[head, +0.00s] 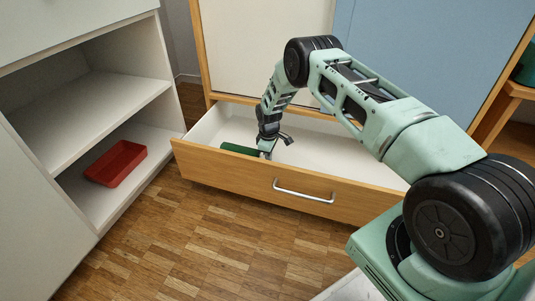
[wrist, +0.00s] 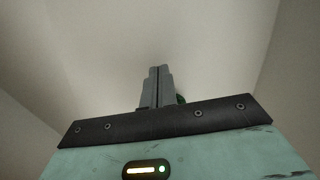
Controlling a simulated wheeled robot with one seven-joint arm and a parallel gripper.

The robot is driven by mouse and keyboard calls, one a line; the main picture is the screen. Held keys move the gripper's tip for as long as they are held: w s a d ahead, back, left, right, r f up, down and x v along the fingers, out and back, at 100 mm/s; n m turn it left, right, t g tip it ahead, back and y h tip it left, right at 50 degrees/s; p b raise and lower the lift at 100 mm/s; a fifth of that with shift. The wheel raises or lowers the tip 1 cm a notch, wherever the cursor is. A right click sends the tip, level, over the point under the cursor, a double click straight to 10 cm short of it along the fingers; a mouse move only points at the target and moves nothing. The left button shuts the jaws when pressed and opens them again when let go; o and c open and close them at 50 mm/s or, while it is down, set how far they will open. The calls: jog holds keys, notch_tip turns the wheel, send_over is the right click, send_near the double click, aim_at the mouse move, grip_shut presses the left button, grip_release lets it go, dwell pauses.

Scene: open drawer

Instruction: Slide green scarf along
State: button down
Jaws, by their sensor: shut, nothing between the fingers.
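The open drawer (head: 205,168) has a wooden front and a white inside. The green scarf (head: 238,149) lies in it near the left end, close behind the front panel, partly hidden by that panel. My gripper (head: 266,153) reaches down into the drawer at the scarf's right end; whether they touch I cannot tell. In the wrist view my gripper's fingers (wrist: 158,85) are closed together with nothing between them. A small bit of dark green (wrist: 181,99) shows just right of the fingers there, and the rest is hidden behind the gripper's body.
The drawer's front has a metal handle (head: 304,191). The drawer's right part is bare where visible, though my arm covers some of it. A red tray (head: 116,163) sits on the lower shelf of the white cabinet (head: 95,105) at left.

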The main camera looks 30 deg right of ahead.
notch_tip(320, 180, up, 9)
jog(key=p, duration=0.5)
jog(key=s+a+r+p, duration=0.1)
jog(key=s+a+r, duration=0.3)
jog(key=a+r, duration=0.4)
jog(key=s+a+r+y+p, duration=0.15)
jog(key=s+a+r, duration=0.25)
jog(key=a+r, duration=0.45)
jog(key=s+a+r+p, duration=0.2)
jog(key=s+a+r, duration=0.25)
jog(key=r, duration=0.65)
jog(key=s+a+r+p, duration=0.1)
jog(key=s+a+r, duration=0.25)
jog(key=s, duration=0.25)
jog(key=s+a+r+p, duration=0.1)
jog(key=s+a+r, duration=0.2)
jog(key=s+r, duration=0.25)
jog(key=s+d+r+p, duration=0.1)
jog(key=s+r, duration=0.2)
jog(key=s, duration=0.6)
jog(key=s+d+r+p, duration=0.1)
jog(key=s+r, duration=0.2)
jog(key=s, duration=0.7)
notch_tip(320, 180, up, 37)
jog(key=p, duration=3.7)
jog(key=shift+a+r+h+p, duration=0.15)
jog(key=shift+r+h+p, duration=0.05)
jog(key=shift+h+p, duration=0.25)
